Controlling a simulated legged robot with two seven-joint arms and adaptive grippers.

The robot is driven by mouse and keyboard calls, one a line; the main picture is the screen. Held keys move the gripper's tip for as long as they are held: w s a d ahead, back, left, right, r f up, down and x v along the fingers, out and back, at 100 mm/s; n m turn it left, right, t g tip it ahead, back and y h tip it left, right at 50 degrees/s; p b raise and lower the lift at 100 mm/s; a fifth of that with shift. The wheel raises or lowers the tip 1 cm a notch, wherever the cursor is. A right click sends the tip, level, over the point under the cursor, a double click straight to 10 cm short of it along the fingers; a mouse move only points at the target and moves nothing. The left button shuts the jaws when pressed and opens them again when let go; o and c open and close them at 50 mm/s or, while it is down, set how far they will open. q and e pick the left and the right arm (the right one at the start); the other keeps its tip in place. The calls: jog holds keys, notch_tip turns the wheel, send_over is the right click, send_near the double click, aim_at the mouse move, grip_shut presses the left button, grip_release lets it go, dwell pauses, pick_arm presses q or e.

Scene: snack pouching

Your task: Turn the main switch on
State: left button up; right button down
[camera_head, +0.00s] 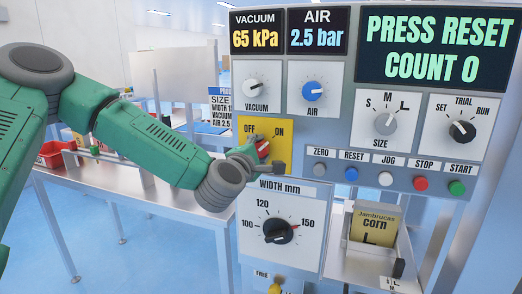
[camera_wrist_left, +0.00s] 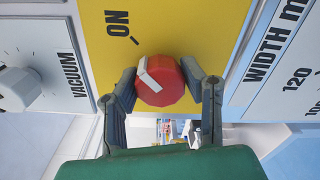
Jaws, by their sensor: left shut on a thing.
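The main switch is a red round knob (camera_head: 264,148) on a yellow plate (camera_head: 246,128) marked OFF at left and ON at right. In the left wrist view the red knob (camera_wrist_left: 168,84) has a white mark on its upper-left side, on the side of the ON tick. My left gripper (camera_head: 262,154) is at the knob, with its fingers partly hiding it. In the wrist view my left gripper (camera_wrist_left: 164,80) is shut on the knob, one finger on each side. My right gripper is not in view.
Lit displays read 65 kPa (camera_head: 256,38), 2.5 bar (camera_head: 317,38) and PRESS RESET COUNT 0 (camera_head: 437,48). The vacuum dial (camera_head: 255,85) is above the switch, and the width dial (camera_head: 278,231) is below. A corn pouch (camera_head: 375,225) stands at lower right.

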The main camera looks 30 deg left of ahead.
pick_arm(q)
jog(key=shift+s+f, duration=0.1)
jog(key=shift+f, duration=0.4)
jog(key=o, duration=1.2)
jog(key=shift+c, duration=0.2)
jog(key=shift+a+r, duration=0.1)
jog(key=shift+r, duration=0.1)
jog(key=shift+r, duration=0.1)
jog(key=v, duration=0.7)
jog(key=shift+s, duration=0.15)
